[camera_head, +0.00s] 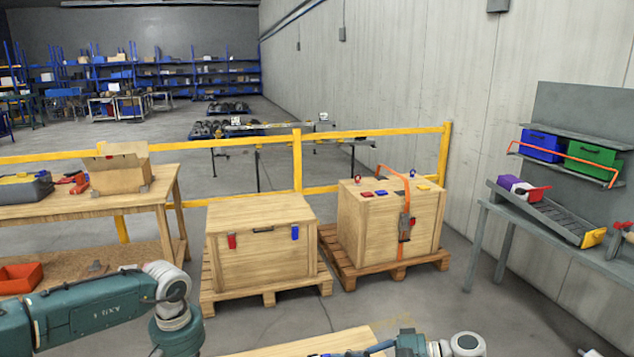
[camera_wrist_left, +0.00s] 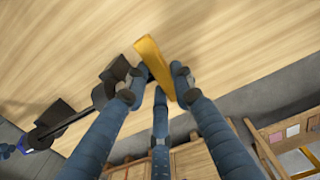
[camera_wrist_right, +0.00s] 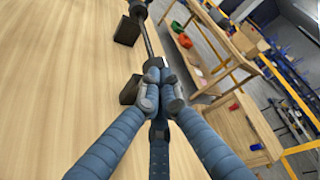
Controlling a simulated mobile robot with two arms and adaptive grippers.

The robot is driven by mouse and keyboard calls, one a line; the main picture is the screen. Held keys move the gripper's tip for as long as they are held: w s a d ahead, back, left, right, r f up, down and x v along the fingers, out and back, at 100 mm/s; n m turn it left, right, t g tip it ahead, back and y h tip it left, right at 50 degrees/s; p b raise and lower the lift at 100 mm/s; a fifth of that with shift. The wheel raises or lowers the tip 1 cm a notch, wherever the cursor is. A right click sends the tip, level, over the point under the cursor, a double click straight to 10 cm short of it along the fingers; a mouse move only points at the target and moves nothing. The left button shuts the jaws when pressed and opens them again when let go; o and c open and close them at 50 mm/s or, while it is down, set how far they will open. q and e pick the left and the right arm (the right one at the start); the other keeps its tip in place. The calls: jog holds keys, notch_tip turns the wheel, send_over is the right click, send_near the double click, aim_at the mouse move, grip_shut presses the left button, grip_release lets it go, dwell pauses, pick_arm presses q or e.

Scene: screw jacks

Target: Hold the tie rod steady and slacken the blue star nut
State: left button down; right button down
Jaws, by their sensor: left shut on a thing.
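The dark tie rod (camera_wrist_right: 149,38) runs over the wooden bench top between black blocks. It also shows in the left wrist view (camera_wrist_left: 80,117). My left gripper (camera_wrist_left: 158,72) is shut on a flat yellow bar (camera_wrist_left: 150,54) at the near end of the rod. My right gripper (camera_wrist_right: 159,70) is at the other end of the rod, beside a black block (camera_wrist_right: 130,90). Its fingers are close together, and whether they grip anything is hidden. A small blue part (camera_wrist_left: 22,143), likely the star nut, shows at the rod's far end. The right wrist view does not show it.
The bench top (camera_head: 290,348) barely shows in the head view. A wooden crate (camera_head: 262,262) and a strapped crate (camera_head: 372,236) stand on pallets beyond it. A wooden workbench (camera_head: 150,197) is at left and a grey bench (camera_head: 560,225) at right.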

jog(key=shift+f, duration=0.2)
jog(key=shift+s+f, duration=0.15)
jog(key=shift+f, duration=0.05)
dwell(0.4)
jog(key=shift+s+f, duration=0.35)
jog(key=shift+f, duration=0.15)
jog(key=shift+s+f, duration=0.1)
jog(key=shift+f, duration=0.4)
jog(key=shift+d, duration=0.1)
jog(key=d, duration=0.6)
jog(key=shift+w, duration=0.45)
